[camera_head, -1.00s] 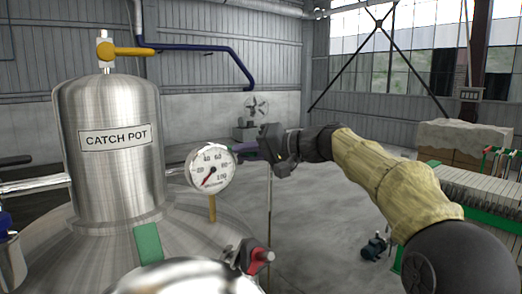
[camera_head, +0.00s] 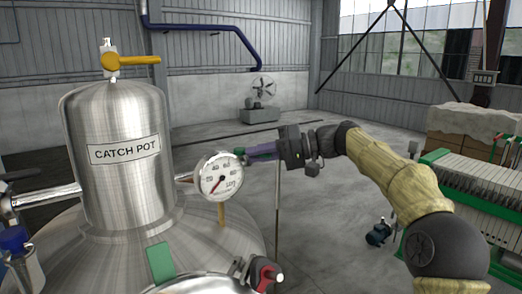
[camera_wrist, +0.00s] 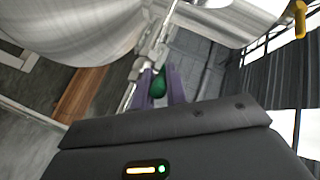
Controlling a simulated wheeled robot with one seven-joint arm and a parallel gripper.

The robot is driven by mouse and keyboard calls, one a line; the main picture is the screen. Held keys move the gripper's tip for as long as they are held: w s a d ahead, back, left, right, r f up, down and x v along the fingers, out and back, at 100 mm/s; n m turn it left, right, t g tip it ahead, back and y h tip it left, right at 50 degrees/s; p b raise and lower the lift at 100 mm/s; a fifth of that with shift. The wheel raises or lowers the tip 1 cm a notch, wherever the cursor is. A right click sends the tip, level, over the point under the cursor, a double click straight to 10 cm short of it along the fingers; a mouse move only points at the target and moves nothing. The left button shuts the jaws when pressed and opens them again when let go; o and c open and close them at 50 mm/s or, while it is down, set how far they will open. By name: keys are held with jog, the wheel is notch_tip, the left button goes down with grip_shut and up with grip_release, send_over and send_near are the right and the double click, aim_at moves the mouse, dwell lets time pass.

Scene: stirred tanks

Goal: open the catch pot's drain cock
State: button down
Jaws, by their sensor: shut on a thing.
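The steel catch pot (camera_head: 120,185), labelled CATCH POT, stands upright at the left in the head view. A cock with a yellow lever (camera_head: 140,60) sits on its top. A round dial gauge (camera_head: 219,175) is at its right side. Just behind the gauge, my gripper (camera_head: 249,152) reaches in from the right with its purple fingers. In the wrist view the fingers are shut on a green handle (camera_wrist: 158,87), at the end of slim metal fittings (camera_wrist: 152,55). The gauge partly hides this fitting in the head view, so I cannot tell how far the cock is turned.
A domed steel vessel top lies under the pot, with a red-handled fitting (camera_head: 264,274) and a green block (camera_head: 160,263) on it. A thin upright rod (camera_head: 277,205) stands below my gripper. A green-framed machine (camera_head: 470,185) is at the right.

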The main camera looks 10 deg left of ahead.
jog(key=c, duration=1.4)
grip_release()
jog(key=shift+d, duration=0.1)
jog(key=shift+s+f+b, duration=0.1)
jog(key=shift+b, duration=0.35)
